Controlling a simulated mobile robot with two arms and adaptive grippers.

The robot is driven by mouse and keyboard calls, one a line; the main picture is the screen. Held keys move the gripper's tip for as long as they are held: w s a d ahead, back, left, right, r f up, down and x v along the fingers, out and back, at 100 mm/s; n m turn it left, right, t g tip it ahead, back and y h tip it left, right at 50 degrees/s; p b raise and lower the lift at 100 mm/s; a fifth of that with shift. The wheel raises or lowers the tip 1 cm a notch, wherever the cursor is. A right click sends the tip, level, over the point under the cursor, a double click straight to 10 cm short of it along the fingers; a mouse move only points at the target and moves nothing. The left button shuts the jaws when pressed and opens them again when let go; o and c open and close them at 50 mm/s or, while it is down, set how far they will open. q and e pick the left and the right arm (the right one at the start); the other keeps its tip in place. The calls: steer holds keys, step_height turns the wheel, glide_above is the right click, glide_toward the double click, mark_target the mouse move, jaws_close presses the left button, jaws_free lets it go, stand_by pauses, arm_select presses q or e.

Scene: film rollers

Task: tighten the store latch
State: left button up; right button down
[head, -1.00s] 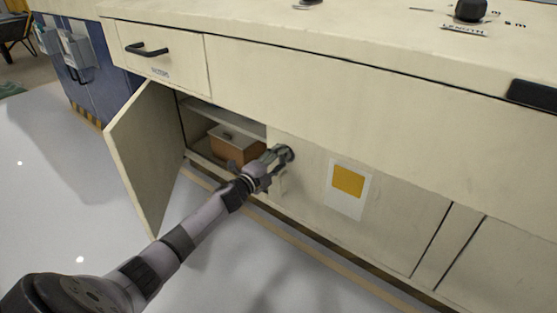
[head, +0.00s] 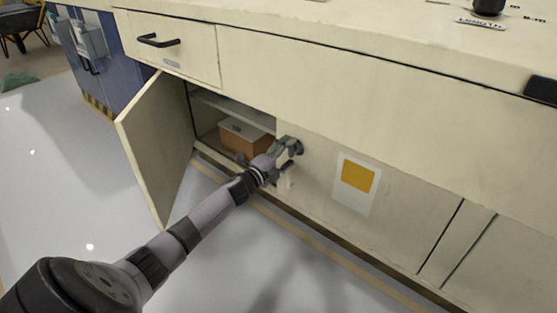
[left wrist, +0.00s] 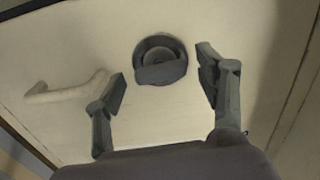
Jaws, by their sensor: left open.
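The store latch (left wrist: 160,60), a dark round knob with a flat grip bar across it, sits on a cream panel in the left wrist view. My left gripper (left wrist: 165,82) is open, with one finger to each side of the latch and no clear contact. In the head view my left gripper (head: 289,146) is at the cream front just right of the open compartment and largely hides the latch. My right gripper is not in view.
A pale handle (left wrist: 70,88) sticks out left of the latch. A cabinet door (head: 155,145) stands open at left, and a brown box with a pale lid (head: 240,143) sits inside. A yellow-and-white sheet (head: 357,180) is on the front at right.

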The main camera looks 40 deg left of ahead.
arm_select(q)
steer(key=s, duration=1.1)
steer(key=shift+s+a, duration=0.25)
steer(key=shift+a, duration=0.2)
